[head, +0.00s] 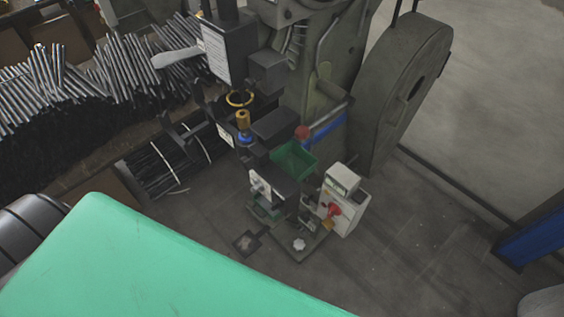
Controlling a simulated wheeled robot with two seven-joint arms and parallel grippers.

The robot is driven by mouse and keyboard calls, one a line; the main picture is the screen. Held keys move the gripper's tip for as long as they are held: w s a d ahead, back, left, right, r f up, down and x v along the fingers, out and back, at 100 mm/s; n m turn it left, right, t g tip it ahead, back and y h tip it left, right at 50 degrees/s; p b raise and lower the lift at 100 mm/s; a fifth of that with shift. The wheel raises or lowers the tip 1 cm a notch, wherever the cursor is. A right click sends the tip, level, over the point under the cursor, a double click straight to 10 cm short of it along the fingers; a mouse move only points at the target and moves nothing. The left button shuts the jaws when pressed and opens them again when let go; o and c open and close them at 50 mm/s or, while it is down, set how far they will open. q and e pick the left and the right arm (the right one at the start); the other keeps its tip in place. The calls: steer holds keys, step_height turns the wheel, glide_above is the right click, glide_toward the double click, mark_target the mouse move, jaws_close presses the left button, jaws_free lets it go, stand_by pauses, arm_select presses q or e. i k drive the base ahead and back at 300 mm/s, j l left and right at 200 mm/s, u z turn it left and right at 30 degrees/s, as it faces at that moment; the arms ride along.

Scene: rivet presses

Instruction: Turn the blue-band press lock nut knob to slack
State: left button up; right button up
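A small dark press (272,183) stands on the floor area near the middle of the head view. Near its top is a brass-coloured knob (243,119), with a blue band (245,138) right below it. A yellow ring (240,98) shows just above the knob. A pale star-shaped knob (299,244) sits low on the press base. I cannot tell from here which knob is the lock nut or how far it is turned. Neither of my grippers is in view.
A green bin (294,159) and a white control box (342,200) with a red button stand beside the press. A large machine with a flywheel (405,95) rises behind. Bundled metal rods (110,70) fill the upper left.

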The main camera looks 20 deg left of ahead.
mark_target(276, 203)
steer(key=j+u, duration=0.15)
steer(key=u, duration=0.6)
steer(key=k+l+u, duration=0.1)
steer(key=l+u, duration=0.2)
steer(key=l, duration=0.1)
